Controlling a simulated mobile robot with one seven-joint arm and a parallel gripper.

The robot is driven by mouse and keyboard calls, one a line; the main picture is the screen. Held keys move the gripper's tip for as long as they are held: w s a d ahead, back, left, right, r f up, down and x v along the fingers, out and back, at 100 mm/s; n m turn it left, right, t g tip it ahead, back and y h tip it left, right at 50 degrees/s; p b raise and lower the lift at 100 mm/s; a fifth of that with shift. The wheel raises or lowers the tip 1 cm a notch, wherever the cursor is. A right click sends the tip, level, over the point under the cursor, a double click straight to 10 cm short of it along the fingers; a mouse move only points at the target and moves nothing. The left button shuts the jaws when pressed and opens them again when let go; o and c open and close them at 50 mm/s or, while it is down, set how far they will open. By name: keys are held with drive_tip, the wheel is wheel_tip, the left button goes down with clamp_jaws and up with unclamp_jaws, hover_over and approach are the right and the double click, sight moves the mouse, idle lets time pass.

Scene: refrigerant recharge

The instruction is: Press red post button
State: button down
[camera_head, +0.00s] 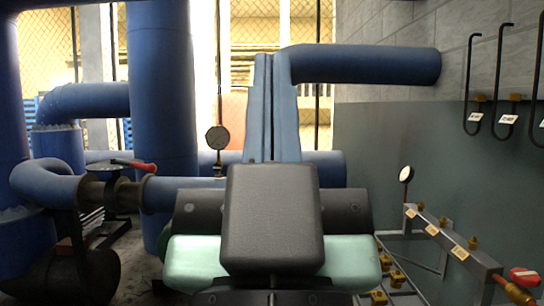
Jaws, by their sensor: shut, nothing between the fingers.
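A small round red thing (524,277) with a pale mark sits at the lower right edge, beside the end of a grey rack rail. I cannot tell whether it is the red post button or a valve handle. No other thing that looks like a button on a post shows. Dark and pale green parts of my own arm fill the lower middle and hide what is behind them. My gripper's fingers do not show in this view.
Large blue pipes (163,100) stand at the left, with a red lever (133,165) on a valve. A grey rack (440,238) with brass fittings runs along the right. Black hooked pipes (470,85) hang on the grey wall (400,150). A dial gauge (407,174) stands above the rack.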

wheel_tip(320, 180, up, 25)
drive_tip(key=p, duration=2.3)
drive_tip(key=shift+f+p, duration=0.15)
drive_tip(key=shift+p, duration=0.2)
drive_tip(key=shift+w, duration=0.1)
